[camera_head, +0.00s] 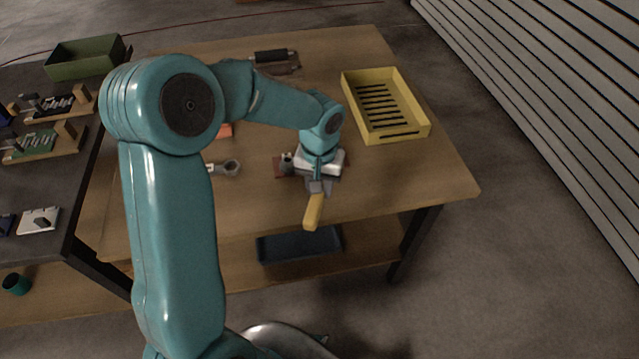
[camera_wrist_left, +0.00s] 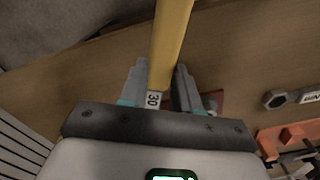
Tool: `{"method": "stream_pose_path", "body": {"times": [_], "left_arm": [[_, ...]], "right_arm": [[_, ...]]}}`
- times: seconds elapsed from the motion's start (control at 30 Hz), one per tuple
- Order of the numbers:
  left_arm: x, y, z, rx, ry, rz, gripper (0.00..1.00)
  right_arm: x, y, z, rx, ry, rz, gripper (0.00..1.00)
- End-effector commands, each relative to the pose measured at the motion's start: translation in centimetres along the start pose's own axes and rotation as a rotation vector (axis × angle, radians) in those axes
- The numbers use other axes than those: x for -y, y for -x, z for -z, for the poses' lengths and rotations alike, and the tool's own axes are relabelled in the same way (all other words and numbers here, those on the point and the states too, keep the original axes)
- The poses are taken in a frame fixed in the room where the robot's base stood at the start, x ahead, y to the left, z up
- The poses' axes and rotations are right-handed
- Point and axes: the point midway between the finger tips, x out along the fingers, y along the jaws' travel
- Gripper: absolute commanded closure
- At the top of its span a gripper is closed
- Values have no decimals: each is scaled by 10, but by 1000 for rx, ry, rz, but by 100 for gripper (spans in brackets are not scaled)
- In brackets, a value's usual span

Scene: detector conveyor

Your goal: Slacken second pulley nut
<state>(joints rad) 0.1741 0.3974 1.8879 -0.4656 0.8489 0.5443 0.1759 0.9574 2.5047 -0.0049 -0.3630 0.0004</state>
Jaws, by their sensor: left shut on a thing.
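My left gripper (camera_head: 319,187) is over the front right part of the wooden table. It is shut on a tool with a yellow handle (camera_head: 313,212). In the left wrist view the handle (camera_wrist_left: 171,40) runs up from between the fingers (camera_wrist_left: 159,84), with a white "30" label near them. The tool's working end is hidden. A red plate (camera_head: 279,168) lies under the gripper, mostly covered, with a small grey upright part (camera_head: 287,160) beside the wrist. I cannot tell any pulley nut apart. My right gripper is not in view.
A grey spanner (camera_head: 229,167) lies left of the gripper; it also shows in the left wrist view (camera_wrist_left: 275,100). An orange part (camera_wrist_left: 285,138) is near it. A yellow slotted tray (camera_head: 420,131) stands at the right. A black-handled tool (camera_head: 270,56) lies at the back. The table's front right is clear.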

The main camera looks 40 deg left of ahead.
Motion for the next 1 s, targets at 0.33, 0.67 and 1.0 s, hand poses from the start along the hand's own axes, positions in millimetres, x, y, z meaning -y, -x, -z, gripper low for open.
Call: {"method": "stream_pose_path", "body": {"times": [0.33,0.67,1.0], "left_arm": [[0,-10,0,-1,0,0,100],[0,-18,0,-1,0,0,100],[0,-18,0,-1,0,0,100]], "right_arm": [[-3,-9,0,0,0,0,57],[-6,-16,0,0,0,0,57],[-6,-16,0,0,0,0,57]]}}
